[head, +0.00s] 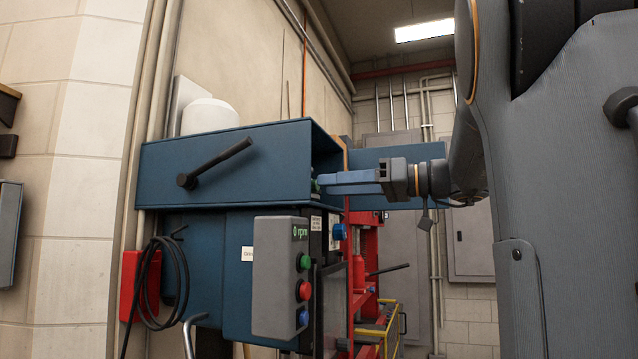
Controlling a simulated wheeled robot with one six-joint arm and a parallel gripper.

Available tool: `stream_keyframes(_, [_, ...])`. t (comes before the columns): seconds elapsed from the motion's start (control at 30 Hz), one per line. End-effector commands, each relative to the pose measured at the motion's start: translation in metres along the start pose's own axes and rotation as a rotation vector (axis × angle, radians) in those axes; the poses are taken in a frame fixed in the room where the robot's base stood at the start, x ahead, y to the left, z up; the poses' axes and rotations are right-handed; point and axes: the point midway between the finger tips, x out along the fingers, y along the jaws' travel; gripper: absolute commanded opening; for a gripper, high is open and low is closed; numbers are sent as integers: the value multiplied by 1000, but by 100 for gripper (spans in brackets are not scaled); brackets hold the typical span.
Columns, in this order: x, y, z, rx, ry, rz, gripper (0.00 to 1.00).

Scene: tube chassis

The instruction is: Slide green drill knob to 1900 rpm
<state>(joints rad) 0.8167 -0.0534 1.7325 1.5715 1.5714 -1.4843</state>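A blue drill housing (225,165) is in the middle of the head view, its right-hand side open. A small bit of green (315,186), likely the green drill knob, shows just inside this opening. My gripper (322,181) reaches in from the right with its blue fingers pointing left. Its fingertips are at or very near the green bit; I cannot tell whether they touch it. The fingers are seen side-on, so their gap is hidden. A grey control box (280,280) below carries a display (299,232) reading "0 rpm".
The control box has green (304,262), red (304,291) and blue (303,317) buttons. A blue panel (405,153) stands behind my gripper. A black lever (218,163) sticks out of the housing front. Red machinery (362,270) and a yellow rail (390,325) stand behind.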

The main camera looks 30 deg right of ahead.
Motion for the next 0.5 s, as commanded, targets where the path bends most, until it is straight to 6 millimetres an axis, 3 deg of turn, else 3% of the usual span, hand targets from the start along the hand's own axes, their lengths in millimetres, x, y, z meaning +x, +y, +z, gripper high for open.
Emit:
stream_keyframes(0.2, [29, -1, -1, 3, 0, -2, 39])
stream_keyframes(0.5, [40, 0, 0, 2, 0, 1, 39])
